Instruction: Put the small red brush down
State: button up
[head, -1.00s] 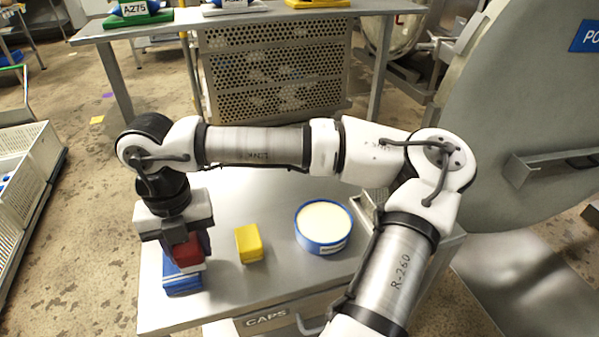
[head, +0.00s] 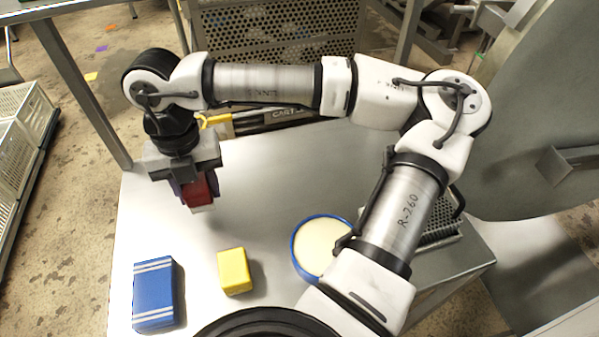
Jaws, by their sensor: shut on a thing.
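The small red brush (head: 201,190) is in my gripper (head: 193,180) at the left part of the steel table (head: 270,195). It is red with a pale lower edge, and dark parts of the jaws cover some of it. My gripper points down and is shut on it. I cannot tell whether the brush touches the tabletop. It is beyond the blue box with white stripes (head: 155,293) and the yellow block (head: 234,271), apart from both.
A round blue tub (head: 296,258) with cream-coloured contents stands right of the yellow block, partly behind my arm. A yellow item (head: 218,125) lies at the table's back. A perforated metal tray (head: 437,235) is at the right. The table's middle is clear.

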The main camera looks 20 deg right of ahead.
jog(key=shift+w+d+r, duration=0.1)
jog(key=shift+d, duration=0.15)
jog(key=p, duration=0.4)
send_over(298, 191)
jog(key=a, duration=0.1)
jog(key=shift+w, duration=0.1)
jog(key=shift+d+p, duration=0.4)
jog(key=shift+d, duration=0.2)
notch_tip(298, 191, down, 3)
jog(key=shift+a+f+p, duration=0.1)
jog(key=shift+f+p, duration=0.1)
jog(key=shift+p, duration=0.3)
jog(key=shift+f, duration=0.1)
jog(key=shift+f+b, duration=0.2)
jog(key=shift+b, duration=0.15)
jog(key=o, duration=0.9)
jog(key=shift+o, duration=0.2)
jog(key=shift+r, duration=0.1)
